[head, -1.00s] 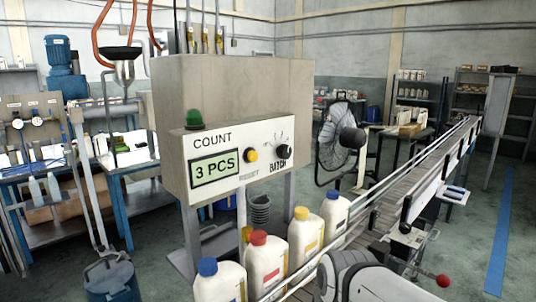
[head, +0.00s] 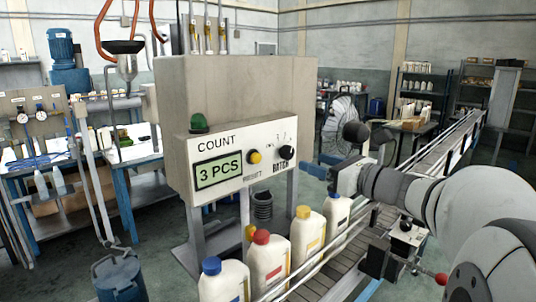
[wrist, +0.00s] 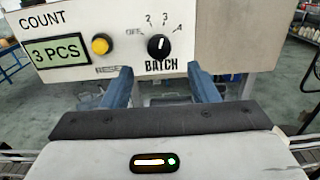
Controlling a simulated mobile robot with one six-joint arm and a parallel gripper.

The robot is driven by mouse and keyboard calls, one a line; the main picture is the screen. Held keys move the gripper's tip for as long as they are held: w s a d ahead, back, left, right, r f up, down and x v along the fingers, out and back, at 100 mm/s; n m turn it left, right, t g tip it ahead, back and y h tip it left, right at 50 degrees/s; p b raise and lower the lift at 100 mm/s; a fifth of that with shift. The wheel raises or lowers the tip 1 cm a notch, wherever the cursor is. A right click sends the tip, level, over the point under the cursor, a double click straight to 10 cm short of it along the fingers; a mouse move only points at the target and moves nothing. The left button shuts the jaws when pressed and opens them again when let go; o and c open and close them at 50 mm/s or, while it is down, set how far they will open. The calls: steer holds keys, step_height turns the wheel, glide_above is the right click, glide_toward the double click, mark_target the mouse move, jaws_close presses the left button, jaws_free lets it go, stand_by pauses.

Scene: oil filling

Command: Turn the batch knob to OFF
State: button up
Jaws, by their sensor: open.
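The black batch knob (head: 286,152) sits at the right of the white count panel (head: 205,188). In the wrist view the knob (wrist: 158,46) stands above the BATCH label, with OFF to its left and 2, 3 and 4 around its top and right. Its white mark points up, roughly toward 3. My gripper (wrist: 159,70) is open and empty, its two blue fingers apart below and either side of the knob, not touching it. In the head view my arm reaches in from the right, its end right of the panel.
A yellow button (head: 254,157) and a display reading 3 PCS (head: 218,171) are left of the knob. A green lamp (head: 198,122) tops the panel box. Several white bottles (head: 268,262) with coloured caps stand on the conveyor (head: 435,158) below. A fan (head: 338,125) stands behind.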

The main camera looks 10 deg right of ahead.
mark_target(290, 154)
steer(key=p+x, duration=0.1)
steer(key=x, duration=0.6)
steer(key=shift+w+a, duration=0.15)
steer(key=c, duration=1)
